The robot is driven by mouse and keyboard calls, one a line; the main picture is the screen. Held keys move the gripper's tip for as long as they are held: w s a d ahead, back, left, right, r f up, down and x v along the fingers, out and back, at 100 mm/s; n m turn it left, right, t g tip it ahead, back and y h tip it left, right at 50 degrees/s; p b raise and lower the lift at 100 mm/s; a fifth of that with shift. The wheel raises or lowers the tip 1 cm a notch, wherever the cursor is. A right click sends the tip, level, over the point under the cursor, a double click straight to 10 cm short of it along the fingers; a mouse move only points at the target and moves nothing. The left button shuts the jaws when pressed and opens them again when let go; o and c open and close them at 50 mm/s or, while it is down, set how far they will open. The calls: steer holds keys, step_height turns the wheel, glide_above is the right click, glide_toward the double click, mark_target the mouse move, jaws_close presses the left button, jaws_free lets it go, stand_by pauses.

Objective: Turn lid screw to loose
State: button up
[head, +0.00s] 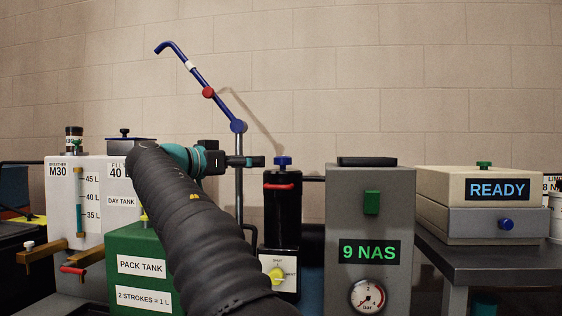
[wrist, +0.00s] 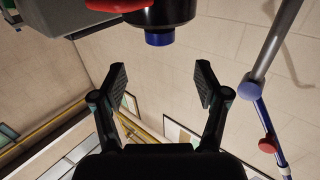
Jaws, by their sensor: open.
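A black canister (head: 283,215) with a red bar handle (head: 283,186) stands right of the image middle in the head view. A blue knob, which looks like the lid screw (head: 283,161), sits on its top. In the wrist view the blue knob (wrist: 159,39) hangs inverted at the top, under the dark canister lid (wrist: 165,14). My gripper (wrist: 162,80) is open and empty, and the knob lies beyond its fingertips, roughly centred between them. In the head view my gripper (head: 256,161) is just left of the knob, at about its height. Contact is not visible.
A blue hand-pump lever (head: 205,90) rises on a post behind my gripper. A grey cabinet (head: 370,220) reading 9 NAS stands right of the canister. A green pack tank (head: 140,270) and a white day tank (head: 122,205) stand left. A yellow selector (head: 277,275) sits below the canister.

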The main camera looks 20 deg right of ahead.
mark_target(276, 161)
steer(key=p+x, duration=0.1)
steer(key=x, duration=1)
steer(key=shift+w+d, duration=0.1)
steer(key=c, duration=1.2)
